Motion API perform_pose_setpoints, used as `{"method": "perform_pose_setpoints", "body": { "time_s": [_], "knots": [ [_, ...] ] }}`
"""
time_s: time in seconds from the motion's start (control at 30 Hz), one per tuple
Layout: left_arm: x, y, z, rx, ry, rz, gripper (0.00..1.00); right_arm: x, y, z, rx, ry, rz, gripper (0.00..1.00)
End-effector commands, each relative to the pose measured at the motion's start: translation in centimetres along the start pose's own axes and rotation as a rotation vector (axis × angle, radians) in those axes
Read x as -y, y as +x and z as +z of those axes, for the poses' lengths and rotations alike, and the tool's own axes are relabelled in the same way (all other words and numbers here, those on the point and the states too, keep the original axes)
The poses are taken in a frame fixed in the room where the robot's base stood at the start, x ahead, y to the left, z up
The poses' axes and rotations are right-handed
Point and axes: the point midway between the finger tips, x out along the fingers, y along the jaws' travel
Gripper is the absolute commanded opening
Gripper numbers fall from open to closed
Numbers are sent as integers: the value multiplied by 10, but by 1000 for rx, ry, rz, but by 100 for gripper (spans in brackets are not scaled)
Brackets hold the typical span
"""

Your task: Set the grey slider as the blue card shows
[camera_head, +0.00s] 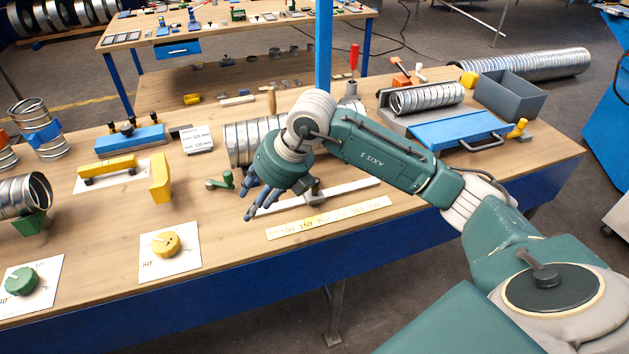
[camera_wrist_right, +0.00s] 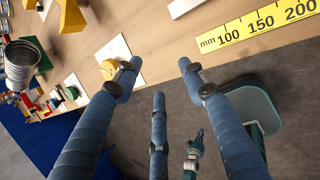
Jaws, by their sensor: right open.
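The grey slider (camera_head: 314,188) sits on a long white rail (camera_head: 350,188) in the head view, near the middle of the bench's front part. A yellow scale strip (camera_head: 330,217) in mm lies in front of the rail; the wrist view shows its 100, 150 and 200 marks (camera_wrist_right: 262,22). My right gripper (camera_head: 260,205) is open and empty, fingers pointing down over the rail's left end, left of the slider. It hides part of that end. In the wrist view its fingers (camera_wrist_right: 158,78) are spread apart with nothing between them. I cannot make out a blue card.
A yellow dial (camera_head: 166,243) and a green dial (camera_head: 21,281) stand on white cards at left. A white text card (camera_head: 197,139) stands behind. A yellow block (camera_head: 160,178), spiral ducts (camera_head: 250,140) and a blue panel (camera_head: 458,130) surround the area. The bench's front edge is close.

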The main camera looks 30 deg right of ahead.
Motion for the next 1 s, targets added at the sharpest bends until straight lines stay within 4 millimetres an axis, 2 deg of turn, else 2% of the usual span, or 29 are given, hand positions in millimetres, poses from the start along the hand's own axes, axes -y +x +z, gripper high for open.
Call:
{"method": "perform_pose_setpoints", "body": {
  "time_s": [0.03,0.1,0.13,0.2,0.33,0.47,0.8,1.0],
  "knots": [
    [0,0,0,1,0,0,0,36,-18,20,41,27,-136,41],
    [0,0,0,1,0,0,0,76,-40,38,84,72,-286,41],
    [0,0,0,1,0,0,0,90,-49,43,99,90,-336,41],
    [0,0,0,1,0,0,0,113,-66,51,126,127,-423,41],
    [0,-2,0,1,0,0,0,131,-79,57,147,159,-494,41],
    [0,-7,0,1,0,0,0,138,-69,58,143,162,-499,41],
    [1,-29,-2,0,0,0,0,167,-14,64,142,161,-495,41],
    [1,-35,-3,0,0,0,0,179,8,66,143,158,-494,41]
  ]
}}
